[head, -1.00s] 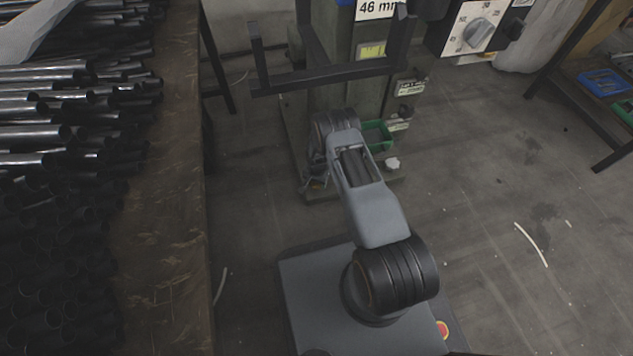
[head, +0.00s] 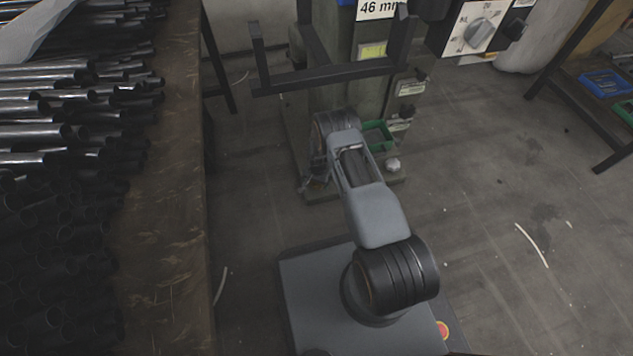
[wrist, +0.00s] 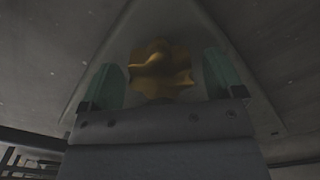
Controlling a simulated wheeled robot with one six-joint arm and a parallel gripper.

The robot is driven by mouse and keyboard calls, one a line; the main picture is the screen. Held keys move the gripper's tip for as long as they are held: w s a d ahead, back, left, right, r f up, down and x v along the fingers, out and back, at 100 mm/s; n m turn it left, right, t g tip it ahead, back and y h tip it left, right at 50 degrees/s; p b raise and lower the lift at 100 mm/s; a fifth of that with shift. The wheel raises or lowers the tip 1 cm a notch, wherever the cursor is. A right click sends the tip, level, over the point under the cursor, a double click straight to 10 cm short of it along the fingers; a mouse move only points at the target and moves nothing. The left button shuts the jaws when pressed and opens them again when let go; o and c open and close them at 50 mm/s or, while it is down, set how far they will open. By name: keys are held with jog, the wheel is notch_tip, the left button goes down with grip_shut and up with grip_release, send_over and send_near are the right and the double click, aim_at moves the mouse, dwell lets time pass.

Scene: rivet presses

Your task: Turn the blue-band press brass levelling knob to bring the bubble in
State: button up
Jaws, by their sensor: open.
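The brass knob (wrist: 160,70) shows in the wrist view, lobed and golden, between the two green-padded fingers of my gripper (wrist: 163,80). The gripper is open, with a visible gap between each finger and the knob. In the head view my gripper (head: 314,184) is low at the left foot of the press (head: 340,90), partly hidden by my arm. The knob cannot be made out there. A scrap of the blue band (head: 346,2) shows at the top edge. A yellow-green level vial (head: 372,50) is on the press front; its bubble is too small to place.
A black bracket frame (head: 330,77) juts out above my arm. A green bin (head: 377,136) and a pale knob (head: 393,164) are to its right. A bench with steel tubes (head: 165,200) fills the left.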

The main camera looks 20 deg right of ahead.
jog(key=shift+r, duration=0.1)
notch_tip(320, 180, up, 14)
jog(key=p, duration=0.6)
jog(key=shift+f, duration=0.2)
